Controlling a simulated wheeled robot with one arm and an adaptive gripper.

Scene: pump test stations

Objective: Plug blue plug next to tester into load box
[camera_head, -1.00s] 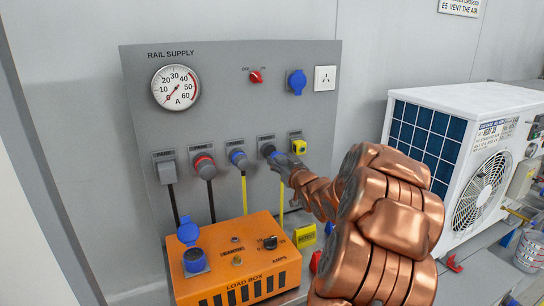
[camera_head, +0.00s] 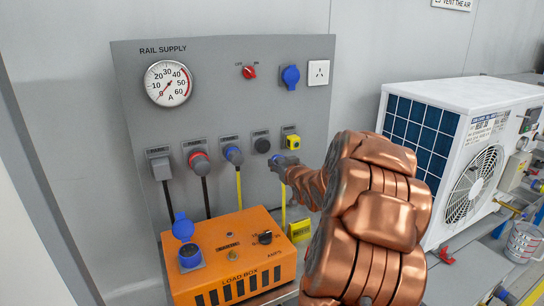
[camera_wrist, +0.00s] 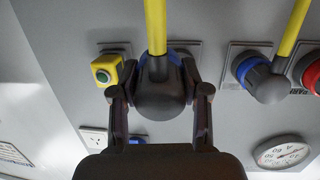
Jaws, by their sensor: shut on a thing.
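My gripper (camera_head: 284,164) is shut on the blue plug beside the yellow tester. In the wrist view, both fingers of my gripper (camera_wrist: 160,102) grip the plug's dark body (camera_wrist: 160,97), with its yellow cable (camera_wrist: 155,25) running up the picture. In the head view, the blue plug (camera_head: 276,159) shows a little below and right of a dark round socket (camera_head: 262,145), apparently out of it. The tester (camera_head: 293,142) is yellow with a green button. The orange load box (camera_head: 235,270) stands below the panel; its blue socket (camera_head: 190,256) has the lid up.
Another blue plug (camera_head: 233,156), a red plug (camera_head: 199,161) and a grey plug (camera_head: 160,166) sit in the panel to the left. A yellow block (camera_head: 300,230) lies right of the load box. A white outdoor unit (camera_head: 455,140) stands at right.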

